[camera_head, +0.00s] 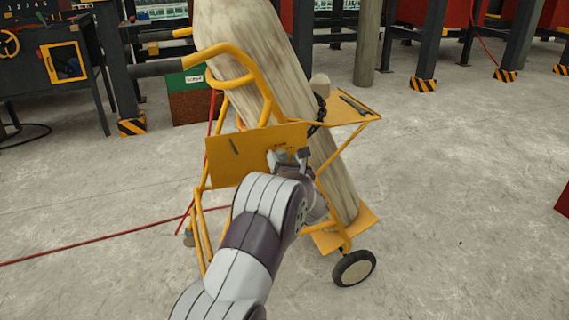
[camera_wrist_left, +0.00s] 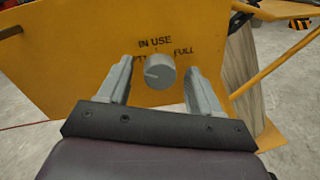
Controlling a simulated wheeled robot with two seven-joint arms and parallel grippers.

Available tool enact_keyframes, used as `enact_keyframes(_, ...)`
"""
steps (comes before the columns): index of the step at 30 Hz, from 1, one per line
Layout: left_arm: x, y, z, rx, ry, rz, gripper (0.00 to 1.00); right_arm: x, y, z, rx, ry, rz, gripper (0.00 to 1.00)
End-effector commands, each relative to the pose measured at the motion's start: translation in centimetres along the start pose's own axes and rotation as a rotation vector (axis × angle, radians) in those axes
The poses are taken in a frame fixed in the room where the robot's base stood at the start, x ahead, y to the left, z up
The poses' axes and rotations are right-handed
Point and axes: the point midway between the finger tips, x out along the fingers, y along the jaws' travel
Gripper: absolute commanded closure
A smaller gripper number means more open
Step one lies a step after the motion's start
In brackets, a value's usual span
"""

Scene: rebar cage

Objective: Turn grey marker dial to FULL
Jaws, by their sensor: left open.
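The grey marker dial (camera_wrist_left: 161,71) sits on a yellow panel (camera_wrist_left: 70,50) in the left wrist view. "IN USE" is printed above it, "FULL" to its upper right, and a label ending in "TY" to its left, partly hidden by a finger. A light line on the dial's face points left, towards that label. My left gripper (camera_wrist_left: 155,68) is open, one finger on each side of the dial; I cannot tell whether they touch it. In the head view my left gripper (camera_head: 287,160) is at the panel's right part (camera_head: 232,165) and hides the dial. My right gripper is not in view.
The panel is on a yellow wheeled cart (camera_head: 250,72) carrying a large, tilted, pale cylinder (camera_head: 245,40). A yellow shelf (camera_head: 345,108) with a wrench (camera_head: 354,105) and a chain (camera_head: 319,108) is to the right. A red hose (camera_head: 110,236) lies on the floor.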

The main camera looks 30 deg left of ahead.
Motion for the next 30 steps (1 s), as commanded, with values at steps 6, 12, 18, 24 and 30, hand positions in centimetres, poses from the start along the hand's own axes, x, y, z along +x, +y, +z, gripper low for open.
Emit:
enact_keyframes(6, 0.01, -0.01, 0.03, 0.001, 0.000, -0.001, 0.39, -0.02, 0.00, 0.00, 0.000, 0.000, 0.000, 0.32)
enact_keyframes(12, -0.01, -0.02, 0.03, 0.001, 0.000, -0.001, 0.92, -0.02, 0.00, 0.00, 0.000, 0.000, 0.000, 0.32)
enact_keyframes(18, -0.03, -0.03, 0.04, 0.012, 0.000, -0.001, 0.91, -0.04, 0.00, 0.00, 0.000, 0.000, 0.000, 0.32)
enact_keyframes(24, -0.04, -0.05, 0.06, 0.082, 0.005, -0.003, 0.91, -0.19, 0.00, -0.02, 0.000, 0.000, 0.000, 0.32)
enact_keyframes(30, -0.04, -0.07, 0.21, 0.226, 0.012, -0.006, 0.91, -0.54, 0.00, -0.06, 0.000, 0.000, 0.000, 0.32)
